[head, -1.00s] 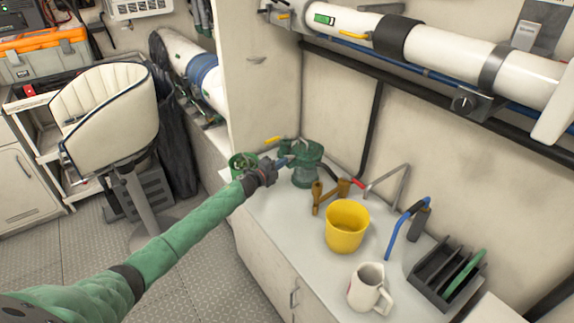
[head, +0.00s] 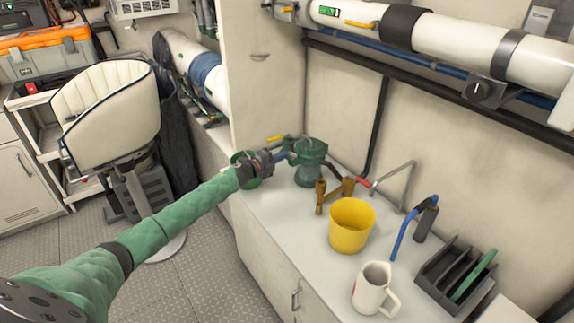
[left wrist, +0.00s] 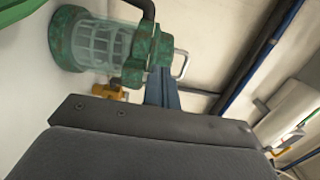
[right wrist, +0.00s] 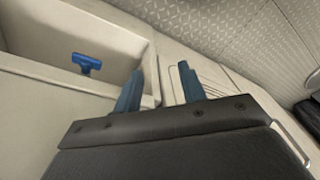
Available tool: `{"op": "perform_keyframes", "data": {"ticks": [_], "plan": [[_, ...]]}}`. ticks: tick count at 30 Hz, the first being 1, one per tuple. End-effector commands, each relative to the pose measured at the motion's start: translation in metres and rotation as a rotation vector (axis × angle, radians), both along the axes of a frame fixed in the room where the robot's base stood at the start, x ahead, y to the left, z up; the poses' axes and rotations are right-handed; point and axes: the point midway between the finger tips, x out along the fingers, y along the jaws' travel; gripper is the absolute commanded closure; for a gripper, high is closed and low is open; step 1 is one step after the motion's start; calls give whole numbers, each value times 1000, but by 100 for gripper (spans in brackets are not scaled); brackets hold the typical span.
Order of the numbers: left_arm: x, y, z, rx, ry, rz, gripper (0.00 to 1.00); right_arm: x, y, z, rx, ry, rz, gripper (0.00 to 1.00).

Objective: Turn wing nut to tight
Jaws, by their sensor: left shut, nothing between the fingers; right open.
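A green strainer with a clear, ribbed bowl (head: 308,172) stands on the white counter near the wall corner. It also shows large in the left wrist view (left wrist: 105,42), with its worn green lid toward the fingers. My left gripper (head: 287,156) is beside the strainer's top, at its left. Its blue fingers (left wrist: 160,88) are shut with nothing between them, close to the lid; I cannot tell whether they touch it. The wing nut itself is not clearly seen. My right gripper (right wrist: 158,85) is open and empty, away from the strainer and out of the head view.
A yellow bucket (head: 351,226), white mug (head: 371,290), brass fitting (head: 322,197) and dark rack (head: 440,280) stand on the counter. A white pipe (head: 450,47) runs above along the wall. A blue T-handle (right wrist: 87,63) shows near the right gripper.

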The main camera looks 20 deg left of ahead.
Motion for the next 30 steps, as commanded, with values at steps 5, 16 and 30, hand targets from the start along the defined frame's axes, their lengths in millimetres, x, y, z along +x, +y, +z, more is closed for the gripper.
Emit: {"op": "perform_keyframes", "data": {"ticks": [5,16,30], "plan": [[4,3,-2,0,1,0,100,4,2,24,5,-3,0,59],[9,5,-1,0,1,0,100,5,4,49,8,-4,1,59],[9,5,0,0,1,0,100,6,4,53,8,-7,1,59]]}}
